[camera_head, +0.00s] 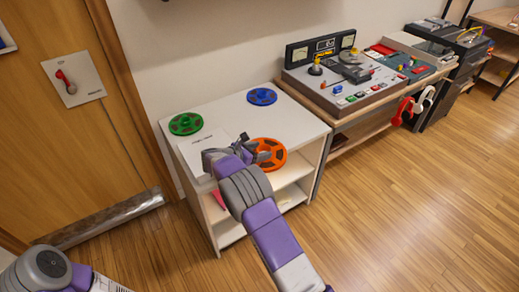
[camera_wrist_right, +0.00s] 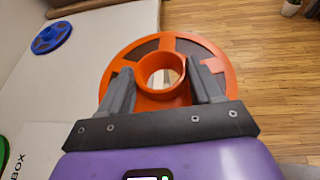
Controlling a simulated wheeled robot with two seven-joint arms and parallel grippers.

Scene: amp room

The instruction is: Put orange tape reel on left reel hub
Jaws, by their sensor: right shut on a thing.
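The orange tape reel (camera_head: 268,153) is at the right front of the white shelf top. My right gripper (camera_head: 258,155) is shut on its raised hub ring. In the right wrist view the two fingers (camera_wrist_right: 160,92) stand on either side of the ring, and the orange reel (camera_wrist_right: 220,60) spreads out beyond them, overlapping the shelf edge and the floor. I cannot tell how far it is above the shelf. The tape deck (camera_head: 350,97) stands on the wooden table to the right; its left reel hub (camera_head: 315,68) is bare. My left gripper is out of view.
A green reel (camera_head: 186,123) and a blue reel (camera_head: 262,96) lie on the white shelf (camera_head: 222,107). A white sheet lies near the green reel. Red headphones (camera_head: 402,111) hang at the wooden table's front. The floor ahead of the furniture is clear.

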